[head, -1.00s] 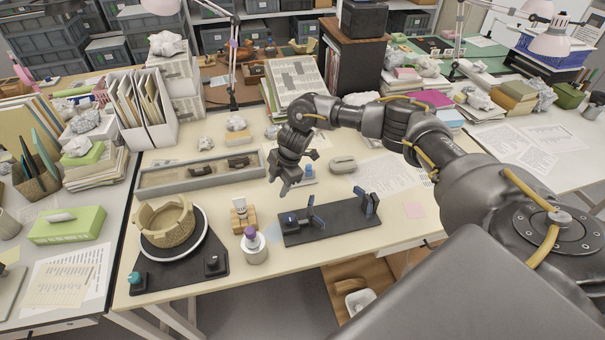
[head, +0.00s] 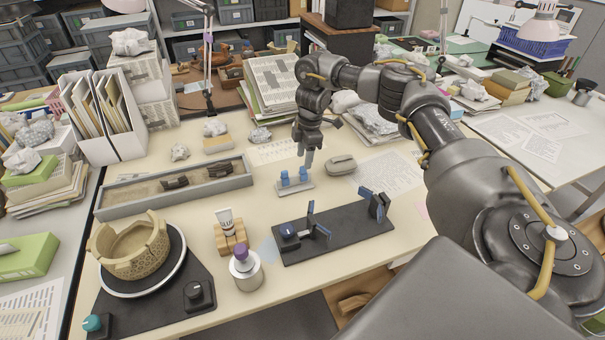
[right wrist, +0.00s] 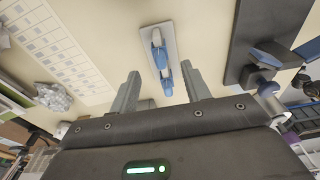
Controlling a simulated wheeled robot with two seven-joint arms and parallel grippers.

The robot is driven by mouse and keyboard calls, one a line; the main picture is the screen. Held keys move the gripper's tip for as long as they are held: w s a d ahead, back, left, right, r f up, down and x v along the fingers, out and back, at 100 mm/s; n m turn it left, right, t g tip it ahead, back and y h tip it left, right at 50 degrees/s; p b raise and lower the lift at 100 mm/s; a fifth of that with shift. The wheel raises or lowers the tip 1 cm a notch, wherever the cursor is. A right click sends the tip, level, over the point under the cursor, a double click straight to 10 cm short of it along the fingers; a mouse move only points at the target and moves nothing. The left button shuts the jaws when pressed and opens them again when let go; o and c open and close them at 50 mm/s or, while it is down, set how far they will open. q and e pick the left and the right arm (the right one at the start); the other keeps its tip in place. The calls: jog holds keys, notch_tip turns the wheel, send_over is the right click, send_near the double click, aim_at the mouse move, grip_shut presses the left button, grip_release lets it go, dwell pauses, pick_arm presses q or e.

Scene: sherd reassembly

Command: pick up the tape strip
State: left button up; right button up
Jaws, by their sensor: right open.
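Small blue pieces, which look like the tape strip (head: 285,178), stand on a small pale holder (head: 296,189) in the middle of the table. In the right wrist view the blue tape (right wrist: 158,40) lies on the long pale plate (right wrist: 172,33), beyond and between my fingertips. I cannot tell one strip from another clearly. My right gripper (head: 305,155) points down just above and behind the holder in the head view. Its two fingers (right wrist: 160,85) are spread, with nothing held between them. My left gripper is not in view.
A jar with a purple cap (head: 242,262) and a partial bowl on a turntable (head: 130,250) stand front left. A long grey tray (head: 125,201) lies left.

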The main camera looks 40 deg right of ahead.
aim_at(303, 173)
jog(key=shift+a+f, duration=0.15)
jog(key=shift+f, duration=1.1)
jog(key=f, duration=0.2)
jog(key=f+p, duration=0.1)
jog(key=shift+a+f, duration=0.25)
jog(key=shift+f, duration=0.35)
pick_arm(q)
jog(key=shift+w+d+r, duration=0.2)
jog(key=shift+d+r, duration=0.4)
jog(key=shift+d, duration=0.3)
pick_arm(e)
jog(key=shift+c, duration=0.2)
jog(key=c, duration=0.7)
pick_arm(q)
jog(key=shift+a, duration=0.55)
pick_arm(e)
jog(key=shift+c, duration=0.2)
